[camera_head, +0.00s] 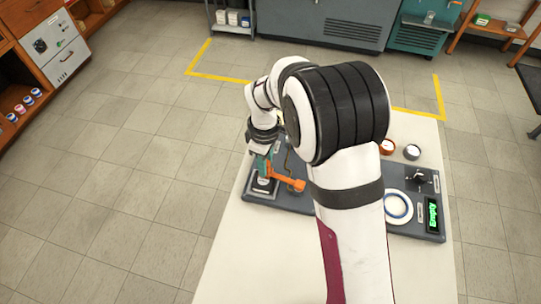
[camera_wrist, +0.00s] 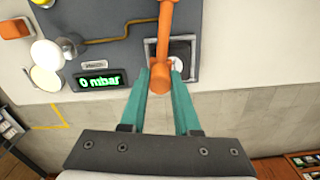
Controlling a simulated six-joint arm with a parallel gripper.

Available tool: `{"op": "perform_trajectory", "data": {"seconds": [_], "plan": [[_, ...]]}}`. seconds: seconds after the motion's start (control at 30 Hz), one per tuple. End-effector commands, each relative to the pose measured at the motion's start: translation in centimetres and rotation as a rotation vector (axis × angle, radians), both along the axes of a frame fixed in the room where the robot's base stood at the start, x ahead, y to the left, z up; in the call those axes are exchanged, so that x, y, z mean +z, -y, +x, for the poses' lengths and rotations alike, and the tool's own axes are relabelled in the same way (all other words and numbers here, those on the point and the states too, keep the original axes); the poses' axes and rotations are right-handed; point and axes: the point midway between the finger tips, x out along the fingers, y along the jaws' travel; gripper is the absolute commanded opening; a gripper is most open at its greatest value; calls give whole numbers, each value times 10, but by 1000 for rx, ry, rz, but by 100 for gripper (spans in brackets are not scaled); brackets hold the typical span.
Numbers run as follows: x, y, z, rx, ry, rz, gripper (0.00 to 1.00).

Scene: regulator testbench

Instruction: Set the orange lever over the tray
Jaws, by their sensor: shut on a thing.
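The orange lever (camera_head: 288,183) stands out to the right of my gripper (camera_head: 264,167) in the head view, above the grey bench panel. In the wrist view the lever (camera_wrist: 164,30) runs down from the top edge to a rounded end between the teal fingertips of my gripper (camera_wrist: 161,80). The fingers are shut on that end. A dark square frame (camera_wrist: 193,72) lies behind the lever, with a pale round part partly hidden in it. It looks like the tray, though I cannot be sure. In the head view a dark square base (camera_head: 262,187) sits below the gripper.
A green display (camera_wrist: 98,80) reads 0 mbar in the wrist view. My arm hides the panel's middle. The white table front (camera_head: 245,265) is clear.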

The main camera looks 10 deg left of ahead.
Motion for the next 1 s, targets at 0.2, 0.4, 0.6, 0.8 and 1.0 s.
{"op": "perform_trajectory", "data": {"seconds": [0.2, 0.4, 0.6, 0.8, 1.0], "plan": [[1, -2, -11, 116, 1, 2, 0], [0, -2, -16, 177, 0, 1, 0], [0, -2, -19, 200, 0, 0, 0], [0, -2, -19, 203, -1, 0, 0], [0, -2, -20, 202, -3, 0, 34]]}}
